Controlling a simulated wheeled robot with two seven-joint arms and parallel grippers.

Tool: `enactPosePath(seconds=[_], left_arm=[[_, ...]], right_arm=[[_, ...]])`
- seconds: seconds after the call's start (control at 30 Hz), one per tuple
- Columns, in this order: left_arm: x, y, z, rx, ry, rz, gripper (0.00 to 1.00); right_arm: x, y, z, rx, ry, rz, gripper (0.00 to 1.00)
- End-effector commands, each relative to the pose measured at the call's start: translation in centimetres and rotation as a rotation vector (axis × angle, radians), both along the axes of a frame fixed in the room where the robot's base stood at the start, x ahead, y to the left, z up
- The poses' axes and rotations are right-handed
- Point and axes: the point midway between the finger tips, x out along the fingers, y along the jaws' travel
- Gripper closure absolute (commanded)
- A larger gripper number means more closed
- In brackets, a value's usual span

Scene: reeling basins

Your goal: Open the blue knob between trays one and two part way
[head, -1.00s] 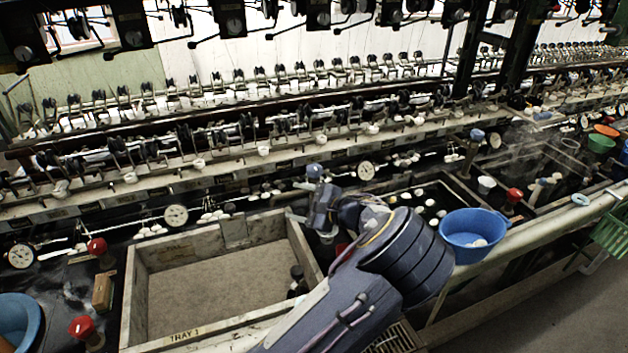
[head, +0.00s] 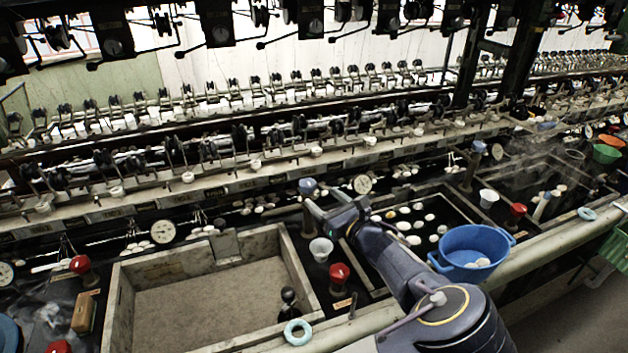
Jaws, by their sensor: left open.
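The blue knob (head: 308,187) stands on a short post at the back of the gap between tray one (head: 116,305) and tray two (head: 462,203). Tray one is a wooden-rimmed basin with a grey-brown surface inside. Tray two is dark inside with several white cocoons. My left gripper (head: 324,202) is open and empty, its fingers just in front and to the right of the blue knob's post. I cannot tell whether a finger touches it. My left arm covers part of tray two's left side. My right gripper is out of view.
A white cup (head: 321,250) and a red knob (head: 338,273) stand in the same gap, near my arm. A blue basin (head: 473,249) sits at tray two's front. A pale blue ring (head: 297,332) lies on the front rim. Another blue knob (head: 478,147) stands farther right.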

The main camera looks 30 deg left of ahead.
Motion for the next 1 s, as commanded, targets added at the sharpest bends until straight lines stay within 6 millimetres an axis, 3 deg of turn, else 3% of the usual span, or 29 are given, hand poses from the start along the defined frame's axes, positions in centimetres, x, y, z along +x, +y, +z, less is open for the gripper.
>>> enactPosePath(seconds=[0.5,0.9,1.0], left_arm=[[2.9,6.1,0.0,0.0,-0.001,0.002,0.38],[3.3,7.0,0.0,-0.001,0.0,0.0,0.38],[3.3,7.0,0.0,-0.001,0.0,0.0,0.5]], right_arm=[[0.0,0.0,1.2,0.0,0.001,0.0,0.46],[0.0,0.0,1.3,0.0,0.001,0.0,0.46],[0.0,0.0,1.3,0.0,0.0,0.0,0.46]])
